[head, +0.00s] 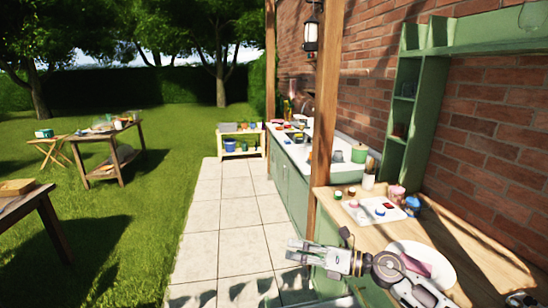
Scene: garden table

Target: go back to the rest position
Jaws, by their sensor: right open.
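My right gripper (296,252) shows in the head view at the bottom, right of the middle. Its arm comes in from the lower right, over the front of the wooden counter. The gripper points left, past the counter's edge, with the paved path behind it in the picture. Its fingers are apart and I see nothing between them. My left gripper is not in the head view.
The wooden counter (465,240) holds a white plate (437,256) behind my right arm, a white tray (378,211) and jars (397,193). A wooden post (325,120) stands near the gripper. The paved path (225,235) is clear. A dark table (45,215) stands left.

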